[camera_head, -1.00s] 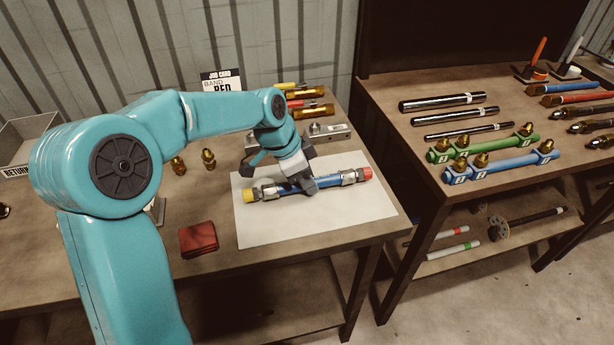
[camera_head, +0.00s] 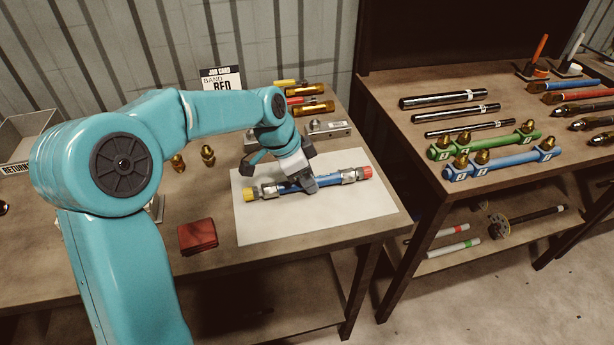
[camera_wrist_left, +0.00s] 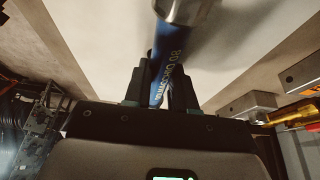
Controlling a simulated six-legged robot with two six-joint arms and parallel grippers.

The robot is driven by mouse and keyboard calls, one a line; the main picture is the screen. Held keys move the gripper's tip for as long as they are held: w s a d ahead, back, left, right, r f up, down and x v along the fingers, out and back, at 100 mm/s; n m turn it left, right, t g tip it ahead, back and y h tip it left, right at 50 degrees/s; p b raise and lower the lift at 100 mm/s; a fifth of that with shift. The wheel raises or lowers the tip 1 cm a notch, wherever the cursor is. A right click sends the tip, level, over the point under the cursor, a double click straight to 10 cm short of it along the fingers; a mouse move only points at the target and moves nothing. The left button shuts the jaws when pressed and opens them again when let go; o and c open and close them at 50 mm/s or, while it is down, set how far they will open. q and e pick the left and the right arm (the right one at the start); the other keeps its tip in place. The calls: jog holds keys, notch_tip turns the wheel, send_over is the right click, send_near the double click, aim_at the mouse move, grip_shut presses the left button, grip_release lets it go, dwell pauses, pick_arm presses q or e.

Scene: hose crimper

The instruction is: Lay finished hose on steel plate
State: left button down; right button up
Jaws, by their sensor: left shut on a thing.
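The finished hose (camera_head: 328,182) is blue with silver end fittings, a yellow cap at its left end and a red cap at its right end. It lies level over the pale steel plate (camera_head: 340,222), and I cannot tell whether it touches it. My left gripper (camera_head: 306,187) is shut on the hose near its middle and hides part of it. In the left wrist view the blue hose (camera_wrist_left: 160,68) with yellow lettering runs between the fingers of my left gripper (camera_wrist_left: 160,92). My right gripper is not in view.
A dark red folded cloth (camera_head: 198,236) lies left of the plate. A grey metal block (camera_head: 328,130) lies behind the plate. A second table (camera_head: 400,150) at right holds black rods and coloured racks.

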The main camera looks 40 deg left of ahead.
pick_arm(q)
jog(key=shift+f, duration=0.2)
jog(key=c, duration=0.8)
grip_release()
jog(key=shift+c, duration=0.2)
jog(key=p+v, duration=0.1)
jog(key=v, duration=1.5)
jog(key=shift+r, duration=0.2)
